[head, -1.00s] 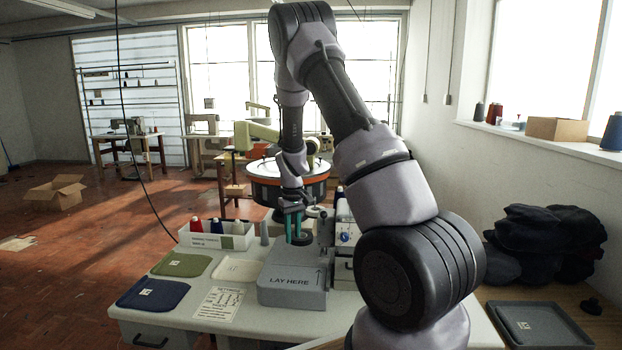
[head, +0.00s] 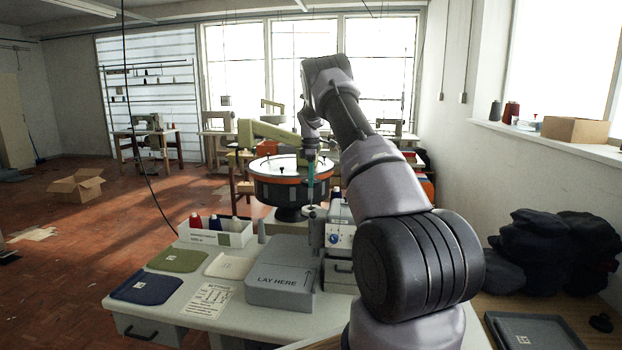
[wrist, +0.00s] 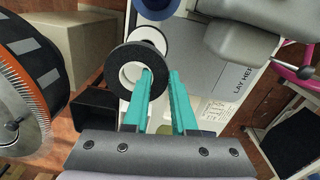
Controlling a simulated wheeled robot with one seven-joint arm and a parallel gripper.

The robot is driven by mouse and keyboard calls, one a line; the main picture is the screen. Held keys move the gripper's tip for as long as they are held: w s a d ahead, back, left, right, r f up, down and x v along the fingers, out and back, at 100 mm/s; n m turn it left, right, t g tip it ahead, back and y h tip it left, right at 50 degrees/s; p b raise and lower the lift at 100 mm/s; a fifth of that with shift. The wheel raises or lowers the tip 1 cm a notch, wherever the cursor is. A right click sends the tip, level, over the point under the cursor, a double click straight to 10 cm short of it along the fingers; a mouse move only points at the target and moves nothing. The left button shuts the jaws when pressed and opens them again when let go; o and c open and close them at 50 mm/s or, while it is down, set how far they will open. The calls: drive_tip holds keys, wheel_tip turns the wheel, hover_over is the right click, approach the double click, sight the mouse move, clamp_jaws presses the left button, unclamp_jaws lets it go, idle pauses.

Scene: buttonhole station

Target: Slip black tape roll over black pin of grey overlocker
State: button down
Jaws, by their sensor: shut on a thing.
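My gripper (wrist: 164,76) has teal fingers and is shut on the black tape roll (wrist: 119,77), a black ring with a pale core, in the wrist view. One finger overlaps the hole and the other lies outside the ring, so they pinch its right side. In the head view my gripper (head: 311,178) points down behind the grey "LAY HERE" machine (head: 279,280); I cannot pick out the held roll there. The machine also shows in the wrist view (wrist: 246,42). I cannot tell whether this machine is the grey overlocker. I cannot make out the black pin.
A round drum with an orange rim (head: 290,191) stands close behind and left of the gripper. A box with a blue dial (head: 340,238) stands right of the grey machine. A white bin of cones (head: 235,240) and cloth pieces (head: 176,260) lie on the left.

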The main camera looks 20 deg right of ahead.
drive_tip(key=shift+f, duration=4.85)
drive_tip(key=c, duration=0.6)
unclamp_jaws()
drive_tip(key=shift+c, duration=0.2)
drive_tip(key=shift+r, duration=0.1)
wheel_tip(320, 180, up, 11)
drive_tip(key=shift+s+f, duration=0.1)
drive_tip(key=shift+f, duration=0.05)
drive_tip(key=shift+a, duration=0.1)
